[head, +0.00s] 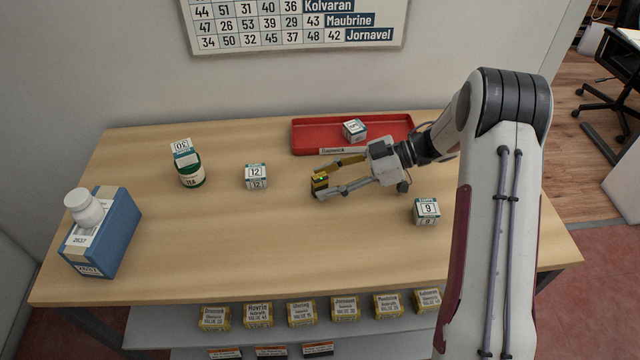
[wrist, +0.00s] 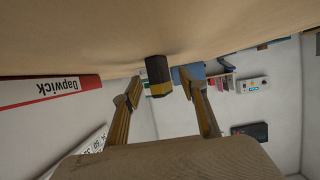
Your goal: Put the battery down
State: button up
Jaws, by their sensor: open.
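The battery (head: 319,183) is small, dark and gold, and stands upright on the wooden counter near its middle. My gripper (head: 321,181) is low over the counter, reaching in from the right, with one finger on each side of the battery. In the wrist view the battery (wrist: 157,76) shows between the two spread fingers of my gripper (wrist: 160,88), with visible gaps on both sides. Its base meets the counter surface there. The gripper is open and holds nothing.
A red tray (head: 305,136) with a small box (head: 354,130) in it lies behind my gripper. A box marked 12 (head: 256,176) stands to the left, a box marked 9 (head: 427,211) to the right. The front middle is clear.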

jog(key=shift+x, duration=1)
grip_shut()
